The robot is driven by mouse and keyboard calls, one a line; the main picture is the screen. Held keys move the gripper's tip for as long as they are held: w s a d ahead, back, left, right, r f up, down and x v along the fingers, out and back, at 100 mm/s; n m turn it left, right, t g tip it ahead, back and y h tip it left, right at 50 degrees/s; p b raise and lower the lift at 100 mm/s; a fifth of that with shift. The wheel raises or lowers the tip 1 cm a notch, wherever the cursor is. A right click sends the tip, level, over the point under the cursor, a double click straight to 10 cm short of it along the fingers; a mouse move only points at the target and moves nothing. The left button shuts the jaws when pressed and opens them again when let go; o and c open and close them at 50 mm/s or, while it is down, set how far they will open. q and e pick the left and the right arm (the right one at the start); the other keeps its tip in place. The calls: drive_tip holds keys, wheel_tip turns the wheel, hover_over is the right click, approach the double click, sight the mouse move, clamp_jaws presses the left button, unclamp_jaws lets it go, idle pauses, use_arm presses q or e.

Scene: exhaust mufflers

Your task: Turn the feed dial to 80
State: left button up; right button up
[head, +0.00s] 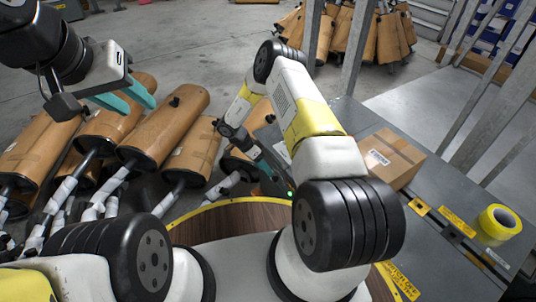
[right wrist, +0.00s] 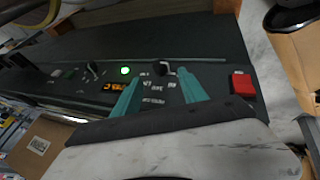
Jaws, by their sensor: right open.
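The dark control panel (right wrist: 215,55) fills the middle of the right wrist view. A black dial (right wrist: 163,69) with a pale mark sits on it, with small white markings below, too blurred to read. A second small knob (right wrist: 92,71) is further left; I cannot tell for sure which is the feed dial. My right gripper (right wrist: 158,88) is open, its teal fingers apart on either side below the black dial, seemingly not touching it. In the head view the right gripper (head: 277,170) is partly hidden by my arm. My left gripper (head: 128,98) is open and empty above the brown mufflers.
The panel also has a lit green button (right wrist: 125,71), an orange readout (right wrist: 114,87) and a red block (right wrist: 242,84) near the right finger. In the head view, wrapped mufflers (head: 165,125) lie at left. A cardboard box (head: 388,158) and yellow tape (head: 499,222) stand on the grey bench.

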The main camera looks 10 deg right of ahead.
sight(275, 179)
drive_tip(key=x, duration=0.7)
drive_tip(key=shift+r, duration=0.1)
clamp_jaws()
